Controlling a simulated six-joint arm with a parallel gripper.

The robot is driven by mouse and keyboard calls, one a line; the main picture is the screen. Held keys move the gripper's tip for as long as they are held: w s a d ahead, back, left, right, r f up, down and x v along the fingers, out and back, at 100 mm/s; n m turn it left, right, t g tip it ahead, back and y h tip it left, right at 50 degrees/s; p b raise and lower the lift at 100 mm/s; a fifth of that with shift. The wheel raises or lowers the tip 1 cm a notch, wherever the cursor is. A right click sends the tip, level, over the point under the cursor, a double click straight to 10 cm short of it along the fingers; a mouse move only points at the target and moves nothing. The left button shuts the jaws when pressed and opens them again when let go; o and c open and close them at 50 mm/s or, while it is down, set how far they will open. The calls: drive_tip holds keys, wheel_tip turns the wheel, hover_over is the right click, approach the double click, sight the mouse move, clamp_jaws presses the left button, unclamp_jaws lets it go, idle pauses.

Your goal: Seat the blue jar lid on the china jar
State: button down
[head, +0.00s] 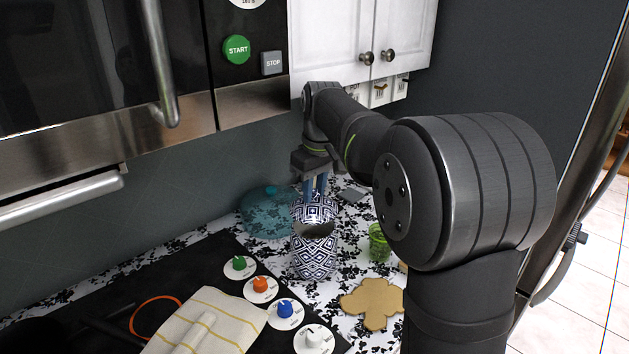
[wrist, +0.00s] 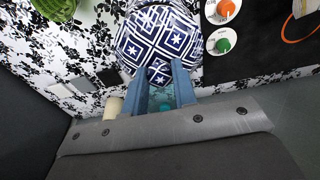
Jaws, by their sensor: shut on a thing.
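The china jar (head: 313,258), patterned in navy and white, stands upright on the floral counter. Its dark open mouth shows at the top. The blue jar lid (head: 314,209), domed with the same pattern, is just above the mouth; a gap shows between lid and rim at the front, and I cannot tell whether they touch at the back. My gripper (head: 315,190) points down, its blue fingers shut on the lid's top.
A teal glass dish (head: 262,215) stands behind left of the jar, a green glass (head: 379,243) to its right. A tan trivet (head: 374,303) lies in front right. The black cooktop with several knobs (head: 261,287) and a striped towel (head: 205,325) are front left.

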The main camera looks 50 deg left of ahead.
sight(315, 200)
drive_tip(key=shift+f, duration=2.2)
drive_tip(key=shift+f, duration=0.2)
drive_tip(key=c, duration=1.1)
unclamp_jaws()
drive_tip(key=r, duration=0.5)
drive_tip(key=d+r, duration=0.1)
drive_tip(key=r, duration=0.5)
drive_tip(key=d+r, duration=0.1)
drive_tip(key=r, duration=0.5)
drive_tip(key=shift+r, duration=0.2)
